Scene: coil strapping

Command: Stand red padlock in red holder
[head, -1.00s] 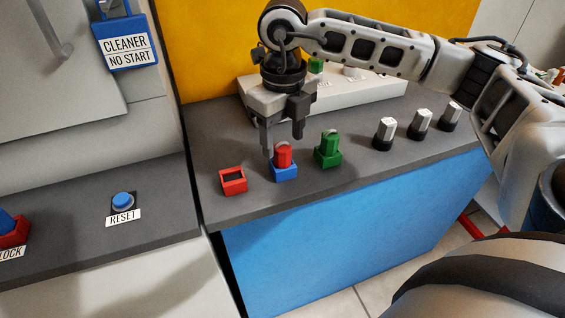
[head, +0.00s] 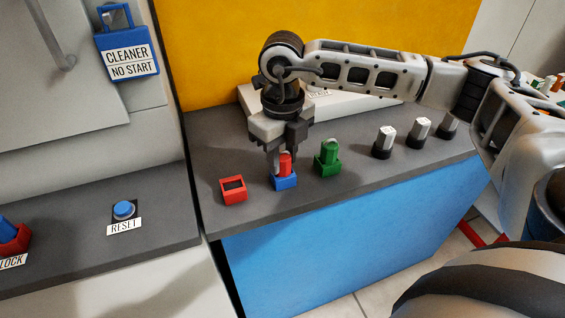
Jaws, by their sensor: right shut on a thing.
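The red padlock (head: 285,166) stands upright in the blue holder (head: 284,183) on the dark grey counter. My right gripper (head: 284,155) points down from above and is shut on the red padlock; its fingers hide the padlock's upper part. The red holder (head: 233,191) stands to the left of the blue holder, and its opening is empty. My left gripper is not in view.
A green padlock in a green holder (head: 327,160) stands close to the right of the blue holder. Several silver-topped knobs (head: 385,138) stand farther right. A light sloped panel (head: 350,95) is behind my arm. A blue RESET button (head: 123,209) is on the left counter.

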